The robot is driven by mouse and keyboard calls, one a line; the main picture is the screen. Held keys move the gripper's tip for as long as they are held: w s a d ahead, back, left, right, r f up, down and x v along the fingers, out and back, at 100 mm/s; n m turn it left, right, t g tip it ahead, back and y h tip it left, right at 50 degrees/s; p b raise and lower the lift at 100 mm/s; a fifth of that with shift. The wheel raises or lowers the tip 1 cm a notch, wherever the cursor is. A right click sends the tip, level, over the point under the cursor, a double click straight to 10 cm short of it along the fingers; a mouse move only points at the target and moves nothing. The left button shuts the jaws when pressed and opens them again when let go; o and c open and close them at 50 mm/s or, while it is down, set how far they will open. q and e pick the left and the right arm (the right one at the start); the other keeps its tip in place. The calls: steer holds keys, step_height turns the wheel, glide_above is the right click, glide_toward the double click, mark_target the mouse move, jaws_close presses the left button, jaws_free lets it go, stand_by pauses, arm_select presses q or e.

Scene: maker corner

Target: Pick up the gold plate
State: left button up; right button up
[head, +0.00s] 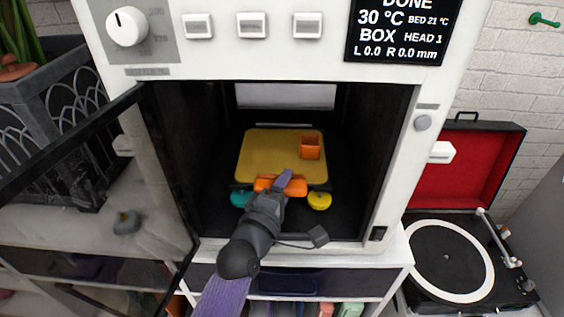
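The gold plate (262,150) lies flat inside the open printer chamber, with a small orange open box (311,148) on its right part. An orange piece (296,187) sits at the plate's front edge. My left gripper (284,181) reaches into the chamber from the front, its tip over the orange piece. It hides part of that piece and of the plate's front edge. I cannot tell whether its fingers are open or shut, or whether they touch the piece. My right gripper is not in view.
The white printer (399,150) frames the chamber with side walls and a top panel. Its dark-framed glass door (70,145) stands open at left. A teal knob (241,198) and a yellow knob (319,201) sit below the plate. A record player (447,262) stands at right.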

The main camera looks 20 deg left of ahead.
arm_select(q)
jaws_close()
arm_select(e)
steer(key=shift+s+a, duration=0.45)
arm_select(q)
step_height(320, 180, up, 7)
steer(key=p, duration=0.4)
step_height(320, 180, up, 3)
steer(key=shift+r+p, duration=0.1)
steer(key=shift+p, duration=0.75)
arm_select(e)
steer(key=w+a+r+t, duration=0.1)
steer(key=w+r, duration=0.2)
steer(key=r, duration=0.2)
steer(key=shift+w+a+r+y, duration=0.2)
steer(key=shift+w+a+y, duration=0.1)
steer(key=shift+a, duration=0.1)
